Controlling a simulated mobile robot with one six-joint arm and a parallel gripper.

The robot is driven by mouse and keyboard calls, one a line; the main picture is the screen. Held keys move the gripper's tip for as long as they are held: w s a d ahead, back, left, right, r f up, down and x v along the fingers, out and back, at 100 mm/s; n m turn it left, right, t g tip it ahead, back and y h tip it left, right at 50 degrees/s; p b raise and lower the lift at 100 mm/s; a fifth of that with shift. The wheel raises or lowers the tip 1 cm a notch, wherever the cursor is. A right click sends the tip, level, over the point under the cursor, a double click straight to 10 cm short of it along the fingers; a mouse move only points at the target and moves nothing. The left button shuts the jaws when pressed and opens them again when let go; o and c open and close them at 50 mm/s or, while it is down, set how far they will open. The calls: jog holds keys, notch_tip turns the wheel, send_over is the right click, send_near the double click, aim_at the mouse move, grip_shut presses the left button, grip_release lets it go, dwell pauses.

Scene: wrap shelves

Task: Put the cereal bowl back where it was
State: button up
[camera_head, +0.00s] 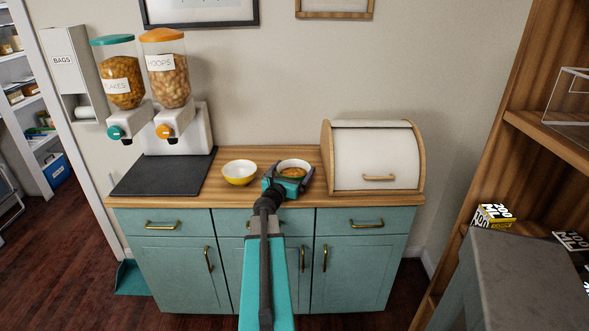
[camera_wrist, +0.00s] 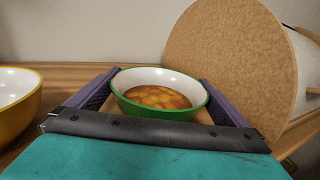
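A bowl with a green outside and white inside (camera_wrist: 160,112) holds brown-orange cereal. It also shows in the head view as a white-rimmed bowl (camera_head: 293,163) on the wooden counter, left of the bread box. My gripper (camera_head: 287,180) reaches over the counter's front edge to it. In the wrist view my gripper's two dark fingers (camera_wrist: 160,85) are spread wide, one on each side of the bowl. Whether they press on it I cannot tell. A yellow bowl with a white inside (camera_head: 239,173) stands to the left, apart from my gripper; it also shows in the wrist view (camera_wrist: 12,105).
The wooden bread box (camera_head: 375,155) stands close on the right. Two cereal dispensers, flakes (camera_head: 119,78) and hoops (camera_head: 168,75), stand at the left behind a dark mat (camera_head: 160,175), which is clear. A wooden shelf (camera_head: 550,135) and a grey block (camera_head: 520,265) are at the far right.

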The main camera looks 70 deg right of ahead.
aim_at(287, 177)
jog(key=shift+r, duration=0.2)
jog(key=shift+w+a+b, duration=0.1)
jog(key=shift+a+b, duration=0.65)
jog(key=shift+a, duration=3.85)
jog(key=shift+a+r+p, duration=0.1)
jog(key=shift+a+p, duration=0.3)
jog(key=shift+p, duration=0.45)
jog(key=shift+w+a+p, duration=0.15)
jog(key=shift+a+p, duration=0.3)
jog(key=shift+p, duration=0.35)
jog(key=shift+w+a+f+p, duration=0.15)
jog(key=shift+a+f+p, duration=0.05)
jog(key=shift+p, duration=0.15)
